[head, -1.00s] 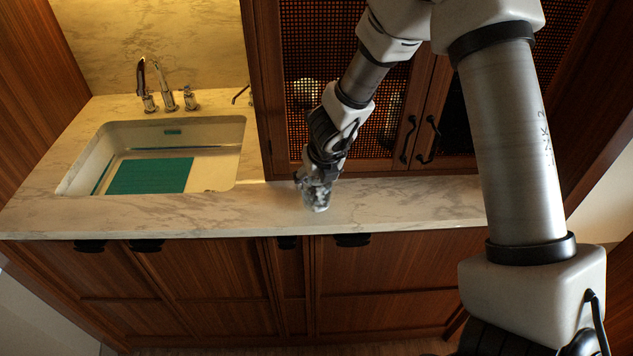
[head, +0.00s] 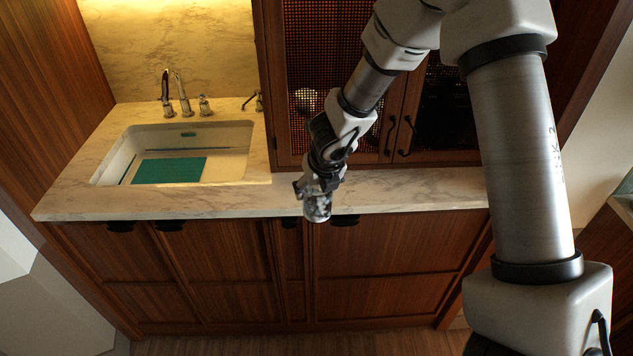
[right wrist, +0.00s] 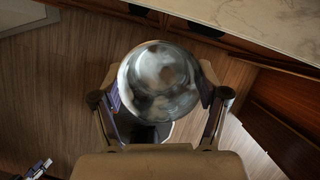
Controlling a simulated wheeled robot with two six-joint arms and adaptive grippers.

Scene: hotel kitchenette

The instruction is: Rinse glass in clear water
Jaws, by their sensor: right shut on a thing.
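My right gripper (head: 315,187) is shut on the glass (head: 318,207), a shiny, clear to greyish tumbler. In the head view it is held at the front edge of the marble counter, to the right of the sink. In the right wrist view the glass (right wrist: 158,82) sits between the two fingers of the right gripper (right wrist: 160,95), and floor shows behind it. The sink (head: 222,167) is a white basin with a green mat (head: 170,170) inside. A chrome faucet (head: 183,95) stands behind it. I cannot make out any water stream.
The marble counter (head: 420,190) is bare to the right of the sink. A wooden cabinet with mesh doors (head: 330,60) stands at the back right. Wooden drawers and doors (head: 220,265) lie below the counter. Another small faucet (head: 257,101) is by the cabinet.

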